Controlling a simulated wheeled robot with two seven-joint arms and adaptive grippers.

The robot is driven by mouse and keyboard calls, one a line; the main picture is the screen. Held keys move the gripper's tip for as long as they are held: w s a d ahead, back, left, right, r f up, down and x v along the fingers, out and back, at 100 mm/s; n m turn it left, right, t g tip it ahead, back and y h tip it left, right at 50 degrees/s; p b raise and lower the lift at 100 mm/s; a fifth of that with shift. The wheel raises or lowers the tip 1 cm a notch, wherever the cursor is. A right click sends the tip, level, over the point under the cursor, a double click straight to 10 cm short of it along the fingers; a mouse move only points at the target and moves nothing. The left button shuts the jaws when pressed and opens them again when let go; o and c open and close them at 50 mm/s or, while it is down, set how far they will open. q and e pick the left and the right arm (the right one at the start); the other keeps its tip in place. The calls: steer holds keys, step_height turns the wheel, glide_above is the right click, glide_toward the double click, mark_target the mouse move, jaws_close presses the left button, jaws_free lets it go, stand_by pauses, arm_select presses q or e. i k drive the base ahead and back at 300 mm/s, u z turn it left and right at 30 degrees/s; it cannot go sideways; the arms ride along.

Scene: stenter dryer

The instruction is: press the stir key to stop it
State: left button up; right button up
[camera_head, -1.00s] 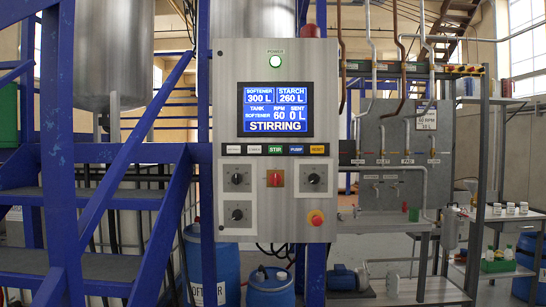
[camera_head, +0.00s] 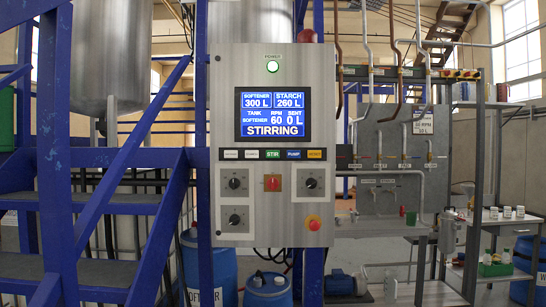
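The grey control panel (camera_head: 329,200) stands upright in the middle of the view. The green STIR key (camera_head: 273,154) is in the row of keys below the screen, between white keys on its left and the blue PUMP key (camera_head: 294,154) on its right. The screen (camera_head: 274,115) reads softener 300 L, starch 260 L, tank softener, RPM 60, sent 0 L, and STIRRING. The power lamp (camera_head: 272,66) glows pale green. Neither of my grippers shows in the view.
Blue stairs with a railing (camera_head: 120,173) stand left of the panel. Blue drums (camera_head: 269,291) stand below it. Pipes and a metal bench (camera_head: 400,226) are behind to the right. Dark knobs, a red switch (camera_head: 272,183) and a red stop button (camera_head: 313,223) sit below the keys.

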mark_target(268, 154)
steer(key=i, duration=2.05)
steer(key=z, duration=0.55)
